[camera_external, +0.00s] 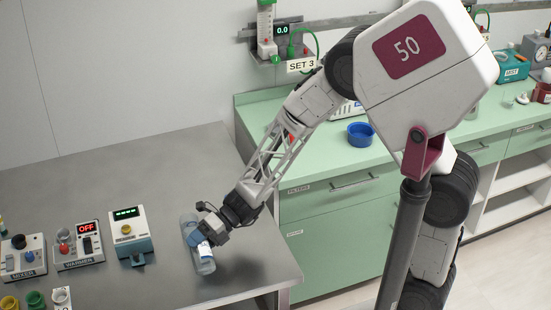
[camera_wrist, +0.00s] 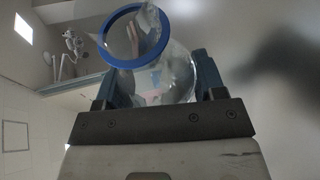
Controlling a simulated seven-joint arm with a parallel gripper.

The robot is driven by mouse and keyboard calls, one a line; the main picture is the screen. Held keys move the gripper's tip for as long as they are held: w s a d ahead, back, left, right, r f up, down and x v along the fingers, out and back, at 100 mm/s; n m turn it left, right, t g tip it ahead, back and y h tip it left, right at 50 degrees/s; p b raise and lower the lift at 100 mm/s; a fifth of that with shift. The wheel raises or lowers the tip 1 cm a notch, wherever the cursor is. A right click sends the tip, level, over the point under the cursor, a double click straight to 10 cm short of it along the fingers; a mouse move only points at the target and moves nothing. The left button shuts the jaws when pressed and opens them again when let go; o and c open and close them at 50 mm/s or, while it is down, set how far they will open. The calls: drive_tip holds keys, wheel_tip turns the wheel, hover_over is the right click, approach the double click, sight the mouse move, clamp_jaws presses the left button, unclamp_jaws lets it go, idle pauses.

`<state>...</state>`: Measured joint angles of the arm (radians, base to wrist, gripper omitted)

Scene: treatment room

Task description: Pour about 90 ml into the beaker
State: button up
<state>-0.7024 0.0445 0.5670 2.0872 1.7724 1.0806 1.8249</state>
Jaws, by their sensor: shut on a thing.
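My gripper (camera_external: 205,238) is shut on a clear vessel (camera_external: 204,264) with a pale label, near the right end of the steel table. The vessel looks slightly tilted, and I cannot tell whether its base touches the table. In the wrist view my gripper (camera_wrist: 155,95) has a blue finger on each side of the clear vessel (camera_wrist: 172,78). A blue ring (camera_wrist: 107,54) circles its open mouth there. How much liquid it holds cannot be told. I cannot make out a separate beaker for certain in either view.
On the steel table (camera_external: 130,178), left of my gripper, are a device with a green display (camera_external: 128,238), a warmer reading OFF (camera_external: 78,246) and a mixer (camera_external: 23,258). Small coloured cups (camera_external: 36,299) stand in front. A blue bowl (camera_external: 360,134) is on the green counter. The table's back is clear.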

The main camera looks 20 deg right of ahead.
drive_tip(key=shift+w+f+n+t, duration=0.1)
drive_tip(key=shift+w+n+t, duration=0.05)
drive_tip(key=shift+n+t, duration=0.15)
idle(0.9)
drive_tip(key=shift+w+r+n+t+h, duration=0.3)
drive_tip(key=shift+w+r+n+t, duration=0.1)
drive_tip(key=shift+n+t, duration=0.3)
drive_tip(key=shift+w+r+n+t, duration=0.25)
drive_tip(key=shift+r+n, duration=0.05)
drive_tip(key=shift+r, duration=0.3)
drive_tip(key=shift+w+r+n+t, duration=0.2)
drive_tip(key=shift+r+n+t, duration=0.1)
drive_tip(key=shift+r, duration=0.25)
drive_tip(key=shift+w+f+n+t, duration=0.2)
drive_tip(key=shift+f+n+t, duration=0.25)
drive_tip(key=shift+f+n, duration=0.15)
drive_tip(key=shift+s+r+n+t, duration=0.25)
drive_tip(key=shift+s+n+t, duration=0.05)
drive_tip(key=shift+n+t, duration=0.6)
drive_tip(key=shift+s+n+t, duration=0.1)
drive_tip(key=shift+n+t, duration=0.7)
drive_tip(key=shift+n, duration=0.2)
drive_tip(key=shift+a+n+t, duration=0.1)
drive_tip(key=shift+n+t, duration=0.2)
drive_tip(key=shift+n, duration=0.1)
